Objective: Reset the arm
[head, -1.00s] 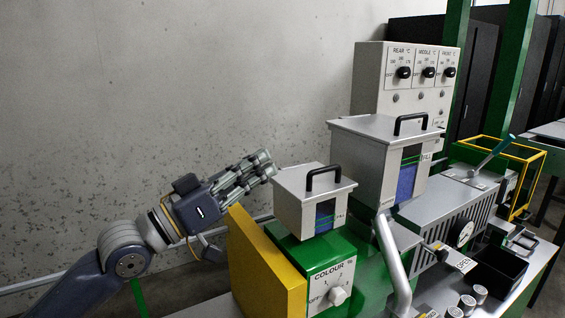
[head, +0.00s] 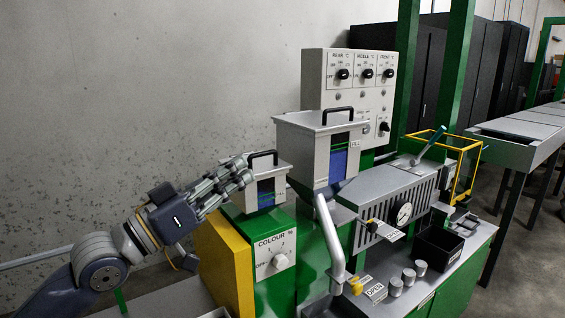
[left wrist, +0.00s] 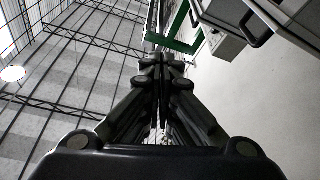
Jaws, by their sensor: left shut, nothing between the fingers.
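My left gripper (head: 243,170) comes in from the left in the head view, with its fingers together and empty. In the picture it overlaps the left side of the small grey hopper (head: 268,185) with a black handle; I cannot tell whether they touch. In the left wrist view the closed fingers (left wrist: 160,65) point up the middle with nothing between them. My right gripper is not in view.
The yellow panel (head: 225,265) and the green colour box (head: 275,258) stand below the gripper. A larger hopper (head: 305,160), a control panel (head: 312,85) and a black bin (head: 438,245) are to the right. Bare wall (head: 110,100) lies behind the arm.

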